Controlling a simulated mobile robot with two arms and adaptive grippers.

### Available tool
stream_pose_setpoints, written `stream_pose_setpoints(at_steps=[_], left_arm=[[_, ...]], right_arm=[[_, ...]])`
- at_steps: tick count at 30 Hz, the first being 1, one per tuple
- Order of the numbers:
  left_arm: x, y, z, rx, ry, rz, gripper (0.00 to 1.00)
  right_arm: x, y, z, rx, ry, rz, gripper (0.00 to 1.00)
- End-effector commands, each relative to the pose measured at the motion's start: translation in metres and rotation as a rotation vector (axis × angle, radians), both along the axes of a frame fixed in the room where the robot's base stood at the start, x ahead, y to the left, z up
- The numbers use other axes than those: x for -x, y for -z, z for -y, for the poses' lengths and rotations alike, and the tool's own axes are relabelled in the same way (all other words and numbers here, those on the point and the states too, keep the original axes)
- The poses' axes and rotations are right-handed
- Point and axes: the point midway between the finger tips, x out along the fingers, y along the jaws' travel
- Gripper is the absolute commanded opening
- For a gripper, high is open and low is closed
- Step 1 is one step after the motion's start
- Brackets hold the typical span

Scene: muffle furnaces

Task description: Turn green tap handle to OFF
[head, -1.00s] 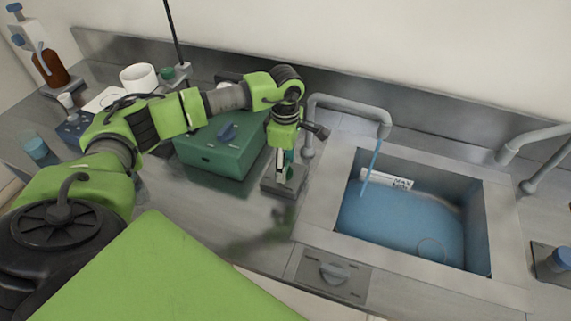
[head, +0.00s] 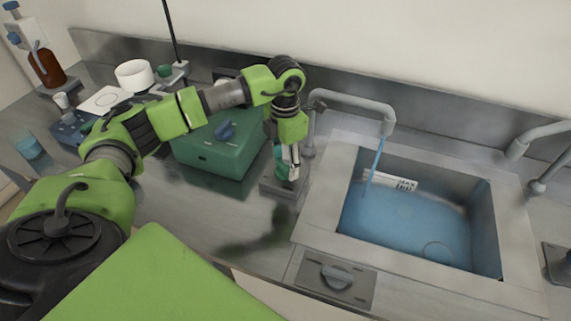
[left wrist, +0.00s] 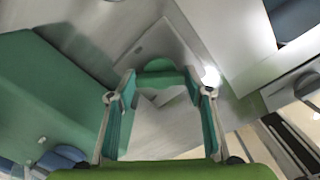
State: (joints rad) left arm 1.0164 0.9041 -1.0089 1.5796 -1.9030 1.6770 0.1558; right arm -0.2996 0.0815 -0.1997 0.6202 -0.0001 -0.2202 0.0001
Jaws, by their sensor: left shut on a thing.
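My left gripper (head: 287,174) points down over the grey base plate (head: 270,186) beside the sink's left edge. In the left wrist view, a green tap handle (left wrist: 161,76) with a rounded top sits between the fingertips of my left gripper (left wrist: 158,92), which is shut on it. The handle is mostly hidden by the fingers in the head view, so its exact angle is hard to tell. A bent grey tap (head: 352,100) pours a blue stream of water (head: 375,165) into the sink (head: 328,200). My right gripper is not in view.
A green box (head: 205,157) with a blue knob stands close to the left of my gripper. A grey panel with a knob (head: 336,277) is at the counter's front. A white bowl (head: 133,74) and brown bottle (head: 46,66) stand further left.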

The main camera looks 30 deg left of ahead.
Motion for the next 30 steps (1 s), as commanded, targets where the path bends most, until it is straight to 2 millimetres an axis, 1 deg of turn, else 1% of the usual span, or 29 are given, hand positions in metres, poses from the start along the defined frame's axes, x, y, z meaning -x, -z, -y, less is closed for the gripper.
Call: stream_pose_setpoints(at_steps=[6, 15, 21, 30], left_arm=[[-0.001, 0.001, -0.001, 0.001, -0.205, 0.002, 0.26], [-0.001, 0.000, -0.002, 0.001, -0.452, 0.002, 0.26], [-0.001, -0.001, -0.003, 0.000, -0.567, 0.002, 0.26], [-0.001, -0.001, -0.003, 0.000, -0.649, 0.003, 0.26]], right_arm=[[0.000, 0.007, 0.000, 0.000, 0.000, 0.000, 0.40], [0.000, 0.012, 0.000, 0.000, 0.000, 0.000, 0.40], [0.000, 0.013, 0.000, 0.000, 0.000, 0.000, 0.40], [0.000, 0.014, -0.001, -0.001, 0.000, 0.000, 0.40]])
